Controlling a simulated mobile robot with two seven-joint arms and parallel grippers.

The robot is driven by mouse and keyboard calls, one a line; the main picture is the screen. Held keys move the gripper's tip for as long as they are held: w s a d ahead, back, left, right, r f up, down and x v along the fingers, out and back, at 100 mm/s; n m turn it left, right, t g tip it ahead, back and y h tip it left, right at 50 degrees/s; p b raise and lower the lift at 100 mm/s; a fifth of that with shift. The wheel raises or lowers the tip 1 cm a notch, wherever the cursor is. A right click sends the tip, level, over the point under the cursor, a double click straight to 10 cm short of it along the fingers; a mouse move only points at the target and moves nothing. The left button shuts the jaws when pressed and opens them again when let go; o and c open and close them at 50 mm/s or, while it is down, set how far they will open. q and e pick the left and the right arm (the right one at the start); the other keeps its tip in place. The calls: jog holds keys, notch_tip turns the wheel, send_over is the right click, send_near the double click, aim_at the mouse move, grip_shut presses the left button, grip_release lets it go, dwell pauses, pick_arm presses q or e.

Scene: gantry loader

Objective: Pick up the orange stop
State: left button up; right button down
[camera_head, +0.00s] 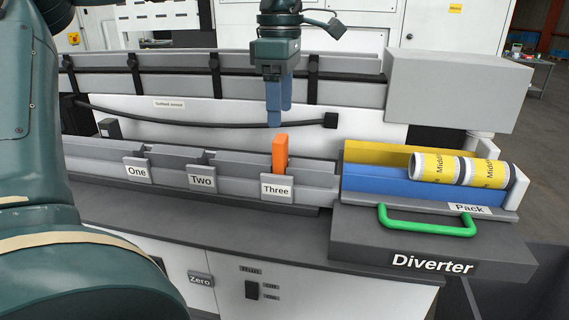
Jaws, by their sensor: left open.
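The orange stop (280,153) stands upright in the grey rail, just behind the label plate marked Three (276,188). My left gripper (279,118) points down with its blue fingers above the stop, a small gap over its top. The gripper is open and empty. The fingers overlap in this view, so the space between them is hard to see. My right gripper does not show.
Plates marked One (137,171) and Two (202,180) sit along the rail to the left. A yellow and blue Pack tray (385,182) holds yellow-and-white rolls (460,169). A green handle (427,229) is on the Diverter block (345,240). A black cable (215,122) runs behind the gripper.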

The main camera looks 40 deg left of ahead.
aim_at(280, 137)
pick_arm(q)
notch_tip(280, 137, down, 4)
jog(key=shift+r, duration=0.2)
jog(key=shift+w+a+f+p, duration=0.1)
jog(key=shift+a+f+p, duration=0.1)
jog(key=shift+f, duration=1.15)
jog(key=shift+w+a+f+p, duration=0.1)
jog(key=shift+f+p, duration=0.1)
jog(key=shift+f, duration=1.1)
jog(key=shift+d, duration=0.1)
jog(key=shift+c, duration=0.3)
jog(key=c, duration=1.1)
